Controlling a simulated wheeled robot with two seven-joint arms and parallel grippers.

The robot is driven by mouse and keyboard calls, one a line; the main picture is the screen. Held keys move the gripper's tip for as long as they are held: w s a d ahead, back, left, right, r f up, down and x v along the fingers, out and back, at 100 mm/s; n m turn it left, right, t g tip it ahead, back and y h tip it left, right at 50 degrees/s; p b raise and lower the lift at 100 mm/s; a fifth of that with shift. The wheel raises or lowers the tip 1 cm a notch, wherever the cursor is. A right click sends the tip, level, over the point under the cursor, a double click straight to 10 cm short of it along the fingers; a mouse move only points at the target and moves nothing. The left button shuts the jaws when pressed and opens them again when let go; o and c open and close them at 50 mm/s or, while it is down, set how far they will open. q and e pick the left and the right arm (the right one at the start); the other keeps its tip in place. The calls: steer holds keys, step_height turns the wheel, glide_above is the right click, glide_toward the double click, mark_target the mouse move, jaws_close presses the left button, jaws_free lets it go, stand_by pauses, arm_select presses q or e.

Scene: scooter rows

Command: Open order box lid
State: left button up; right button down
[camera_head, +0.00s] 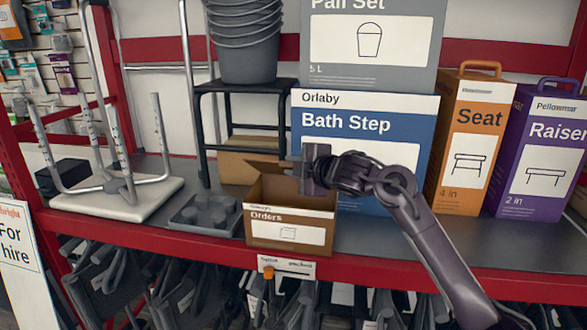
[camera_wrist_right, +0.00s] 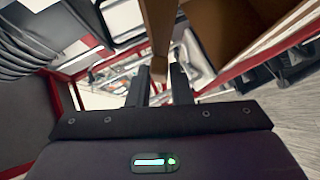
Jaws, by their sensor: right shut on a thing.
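The order box (camera_head: 290,233) is a brown cardboard box with "Orders" on its front, upright at the front of the shelf. Its top stands open at least partly, and dark inside shows behind the front wall. Its brown lid (camera_head: 266,168) stands up at the back, partly hidden by my gripper. My right gripper (camera_head: 292,168) is over the box's back right part, shut on the lid. In the right wrist view, a brown board edge (camera_wrist_right: 160,45) comes down to between the fingertips (camera_wrist_right: 160,78). My left gripper is out of view.
A blue Bath Step box (camera_head: 365,125) stands close behind my gripper, with orange (camera_head: 470,140) and purple (camera_head: 540,150) boxes to its right. A grey tray (camera_head: 205,213) lies left of the order box. A black stool (camera_head: 245,88) carries grey buckets. Bare shelf lies right of the box.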

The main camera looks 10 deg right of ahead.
steer(key=shift+d+r, duration=0.1)
steer(key=shift+r, duration=0.1)
steer(key=c, duration=1.4)
jaws_free()
steer(key=shift+w+f, duration=0.1)
steer(key=shift+f, duration=0.05)
steer(key=b+v, duration=0.2)
steer(key=v, duration=0.6)
steer(key=shift+w, duration=0.1)
steer(key=shift+c, duration=0.2)
